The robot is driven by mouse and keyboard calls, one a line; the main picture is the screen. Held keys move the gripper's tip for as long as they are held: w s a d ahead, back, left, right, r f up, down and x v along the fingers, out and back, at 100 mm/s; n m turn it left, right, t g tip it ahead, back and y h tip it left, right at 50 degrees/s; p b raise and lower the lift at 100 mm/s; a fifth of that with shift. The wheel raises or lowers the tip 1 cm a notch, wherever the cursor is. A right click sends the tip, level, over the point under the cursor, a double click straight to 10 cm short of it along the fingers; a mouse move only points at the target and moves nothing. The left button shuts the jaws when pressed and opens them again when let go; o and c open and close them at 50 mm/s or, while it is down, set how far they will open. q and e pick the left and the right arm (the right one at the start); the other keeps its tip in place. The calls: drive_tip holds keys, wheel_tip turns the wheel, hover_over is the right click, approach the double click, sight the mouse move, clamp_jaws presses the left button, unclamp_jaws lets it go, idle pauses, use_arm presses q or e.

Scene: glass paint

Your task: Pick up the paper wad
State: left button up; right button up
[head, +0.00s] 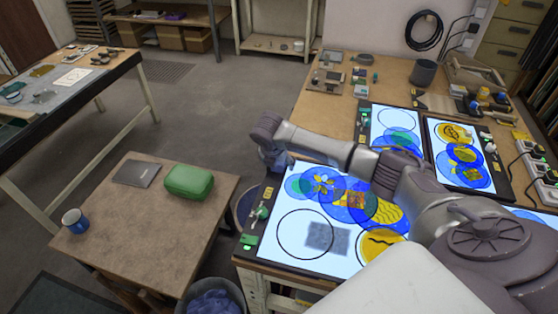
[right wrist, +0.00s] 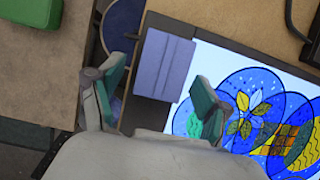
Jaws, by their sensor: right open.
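A flat lilac-blue folded pad (right wrist: 163,65), which looks like the paper wad, lies at the edge of the dark-framed light panel (right wrist: 205,35) in the right wrist view. A crease runs across it. My right gripper (right wrist: 160,88) is open, its two green-padded fingers apart with the pad between and beyond them. I cannot tell the height gap; no contact is clear. In the head view my right gripper (head: 276,158) is over the panel's far left corner, and the arm and gripper largely hide the pad. My left gripper is not in view.
Painted glass pieces (head: 350,198) lie on the lit panel, with a grey textured square (head: 325,238) nearby. A lined bin (head: 213,302) stands below the workbench.

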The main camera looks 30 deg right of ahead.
drive_tip(key=shift+c, duration=0.2)
drive_tip(key=c, duration=0.8)
drive_tip(key=shift+r, duration=0.1)
drive_tip(key=shift+c, duration=0.4)
drive_tip(key=shift+r, duration=0.4)
drive_tip(key=r, duration=0.1)
drive_tip(key=r+b, duration=0.1)
drive_tip(key=s+r, duration=0.1)
drive_tip(key=shift+d+r, duration=0.3)
drive_tip(key=shift+r, duration=0.05)
use_arm(q)
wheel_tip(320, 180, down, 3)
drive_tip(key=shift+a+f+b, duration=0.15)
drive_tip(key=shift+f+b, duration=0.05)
drive_tip(key=shift+b, duration=0.95)
use_arm(e)
drive_tip(key=s+d+r, duration=0.5)
drive_tip(key=s+r, duration=0.1)
drive_tip(key=s, duration=0.3)
drive_tip(key=shift+d+r, duration=0.25)
